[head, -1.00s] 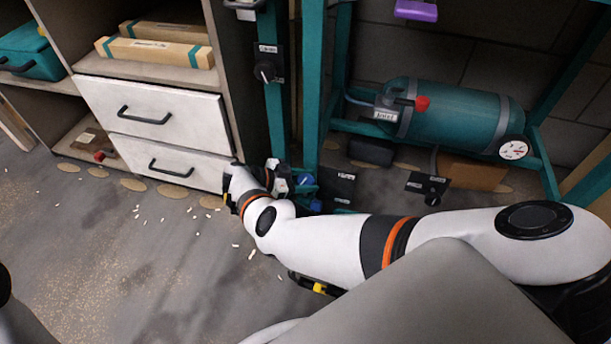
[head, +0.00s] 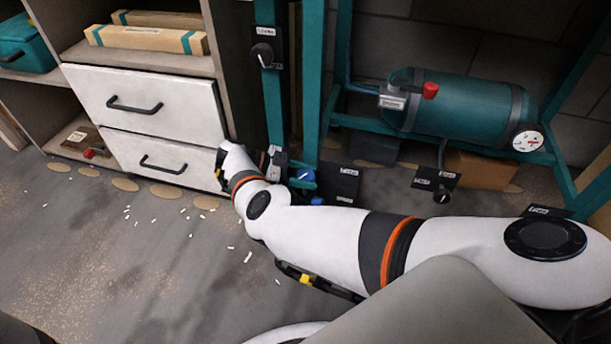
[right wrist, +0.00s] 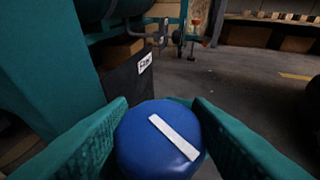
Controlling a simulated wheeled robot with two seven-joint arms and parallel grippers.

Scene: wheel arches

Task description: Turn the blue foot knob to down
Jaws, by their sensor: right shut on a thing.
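The blue foot knob (right wrist: 150,148) is large in the right wrist view, round, with a white bar on its face slanting from upper left to lower right. A dark plate (right wrist: 128,88) with a white label stands right behind it. In the head view the blue knob (head: 306,175) is low at the foot of the teal frame, beside its dark plate (head: 338,184). My right gripper (right wrist: 155,135) is shut on the knob, one teal finger on each side. In the head view my right arm reaches to it from the lower right. My left gripper is not in view.
A white drawer cabinet (head: 147,104) stands left of the knob. A teal tank (head: 455,103) with a red valve and a gauge lies in the frame at right. A black dial on a plate (head: 437,180) is low at right. Open floor with small white bits lies in front.

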